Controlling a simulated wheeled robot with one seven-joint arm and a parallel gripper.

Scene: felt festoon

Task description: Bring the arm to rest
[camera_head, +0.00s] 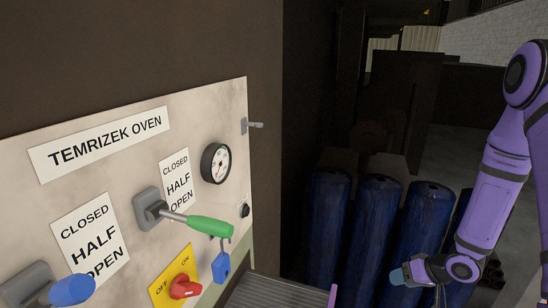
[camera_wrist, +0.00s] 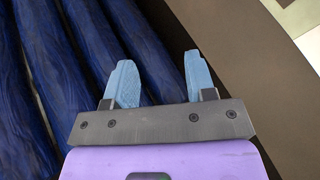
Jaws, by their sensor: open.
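My purple arm (camera_head: 487,205) is at the right of the head view, bent downward at the elbow. My gripper (camera_head: 400,276) is low at the right, in front of the dark blue rolls. In the wrist view my gripper (camera_wrist: 159,82) shows two light blue fingers set apart, with nothing between them. The gripper is clear of the oven panel (camera_head: 118,194), which stands to the left.
The panel carries a green-handled lever (camera_head: 209,226), a blue-handled lever (camera_head: 70,290), a red knob (camera_head: 184,287), a blue padlock (camera_head: 221,266) and a gauge (camera_head: 215,163). Several dark blue rolls (camera_head: 372,225) stand between panel and arm. Grey floor (camera_head: 455,150) shows behind.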

